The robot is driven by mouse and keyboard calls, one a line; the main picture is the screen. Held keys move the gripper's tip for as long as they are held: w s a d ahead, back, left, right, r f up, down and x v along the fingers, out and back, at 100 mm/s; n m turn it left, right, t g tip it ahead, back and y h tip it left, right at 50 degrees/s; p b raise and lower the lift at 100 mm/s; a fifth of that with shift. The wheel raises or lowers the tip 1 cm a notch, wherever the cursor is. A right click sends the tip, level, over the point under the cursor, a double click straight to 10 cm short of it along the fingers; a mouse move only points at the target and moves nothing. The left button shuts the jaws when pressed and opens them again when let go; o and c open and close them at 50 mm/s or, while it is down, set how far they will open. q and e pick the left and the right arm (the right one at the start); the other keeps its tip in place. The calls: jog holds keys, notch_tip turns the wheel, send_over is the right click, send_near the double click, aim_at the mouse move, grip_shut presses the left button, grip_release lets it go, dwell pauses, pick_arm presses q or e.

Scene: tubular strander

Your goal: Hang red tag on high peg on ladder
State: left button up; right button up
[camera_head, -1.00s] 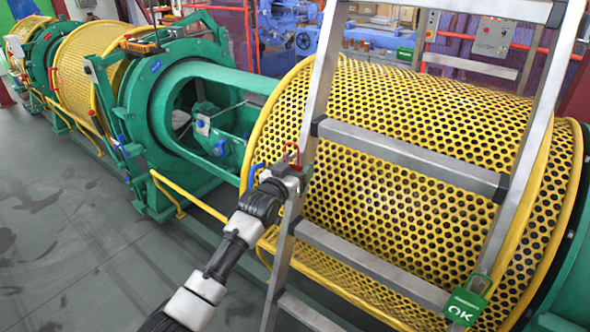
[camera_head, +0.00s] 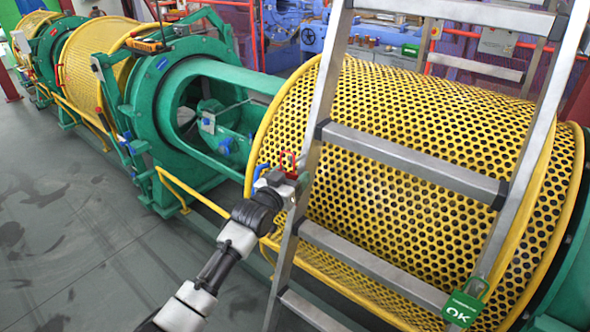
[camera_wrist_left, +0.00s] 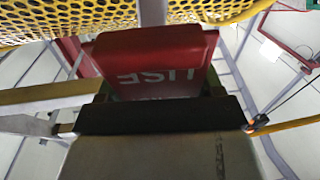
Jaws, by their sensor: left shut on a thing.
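The red tag (camera_head: 289,160) is held in my left gripper (camera_head: 283,180), just beside the left rail of the ladder (camera_head: 400,157). In the left wrist view the red tag (camera_wrist_left: 150,55) fills the upper middle, with white lettering upside down, between the fingers of my left gripper (camera_wrist_left: 155,100). The ladder leans in front of the yellow perforated drum. I cannot make out the high peg in either view. My right gripper is not in view.
A green OK tag (camera_head: 464,306) hangs low on the ladder's right rail. The yellow perforated drum (camera_head: 420,110) stands close behind the ladder. The green machine frame (camera_head: 160,110) is to the left. Grey floor (camera_head: 70,220) is open at the lower left.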

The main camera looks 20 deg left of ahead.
pick_arm(q)
jog(key=shift+p+v, duration=0.8)
jog(key=shift+v, duration=0.5)
jog(key=v, duration=0.1)
jog(key=p+v, duration=0.1)
jog(key=v, duration=0.1)
jog(key=shift+a+p, duration=0.3)
jog(key=shift+a, duration=0.05)
jog(key=shift+w, duration=0.1)
jog(key=s+d+f+b, duration=0.1)
jog(key=s+d+f, duration=0.15)
jog(key=s, duration=0.35)
jog(key=s+d+f, duration=0.1)
jog(key=s+d, duration=0.2)
jog(key=s, duration=0.3)
jog(key=s+a+r+n+y, duration=0.1)
jog(key=s+y, duration=0.1)
jog(key=s, duration=0.4)
jog(key=s+r+n+y+b, duration=0.1)
jog(key=s, duration=0.5)
jog(key=shift+a+r+y, duration=0.3)
jog(key=shift+a+y, duration=0.1)
